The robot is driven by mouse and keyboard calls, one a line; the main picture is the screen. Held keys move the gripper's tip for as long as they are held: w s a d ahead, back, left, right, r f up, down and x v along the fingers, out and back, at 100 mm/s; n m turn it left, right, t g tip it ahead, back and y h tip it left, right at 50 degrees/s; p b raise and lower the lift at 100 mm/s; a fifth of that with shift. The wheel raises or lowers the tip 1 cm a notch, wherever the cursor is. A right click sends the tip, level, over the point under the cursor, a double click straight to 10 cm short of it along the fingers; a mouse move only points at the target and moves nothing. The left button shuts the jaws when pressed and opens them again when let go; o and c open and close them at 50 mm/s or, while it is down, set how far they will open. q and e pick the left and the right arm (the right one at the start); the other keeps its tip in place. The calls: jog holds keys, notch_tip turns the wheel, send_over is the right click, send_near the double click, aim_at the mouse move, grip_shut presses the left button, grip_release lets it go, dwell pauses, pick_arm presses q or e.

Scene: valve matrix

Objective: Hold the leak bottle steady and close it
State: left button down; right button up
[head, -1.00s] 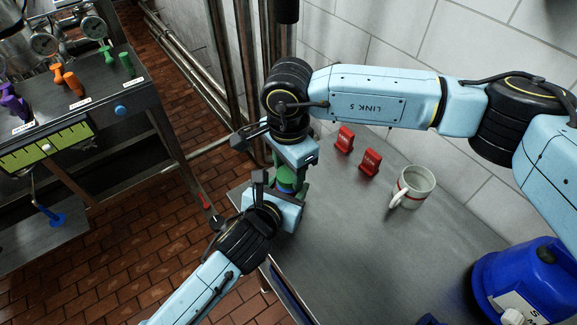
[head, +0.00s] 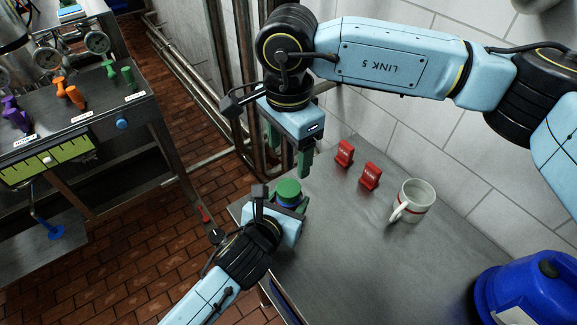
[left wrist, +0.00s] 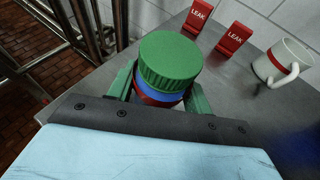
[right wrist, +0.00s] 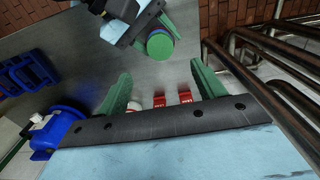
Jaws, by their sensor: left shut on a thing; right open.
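The leak bottle (head: 288,204) stands on the grey table near its left corner, with a ribbed green cap (left wrist: 170,60) on top and a blue band and red body below it. My left gripper (head: 284,212) is shut on the bottle, one green finger on each side below the cap. My right gripper (head: 290,152) is open and empty, above and apart from the cap. In the right wrist view its green fingers (right wrist: 160,85) are wide apart, with the green cap (right wrist: 160,45) beyond them. The bottle's lower part is hidden.
Two red LEAK tags (head: 344,153) (head: 370,176) stand on the table behind the bottle. A white mug (head: 412,202) with a red band is to their right. A blue container (head: 530,290) stands at the lower right. A valve bench (head: 105,108) is at the left; pipes line the wall.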

notch_tip(320, 180, up, 2)
jog(key=shift+r, duration=0.2)
pick_arm(q)
jog(key=c, duration=0.6)
grip_release()
jog(key=shift+o, duration=0.2)
jog(key=p+v, duration=0.2)
jog(key=v, duration=1)
jog(key=shift+s+a, duration=0.15)
jog(key=shift+s, duration=0.15)
jog(key=shift+s+a+r, duration=0.15)
jog(key=shift+s+r, duration=0.05)
jog(key=shift+s, duration=0.1)
pick_arm(e)
notch_tip(320, 180, up, 2)
jog(key=shift+r, duration=0.1)
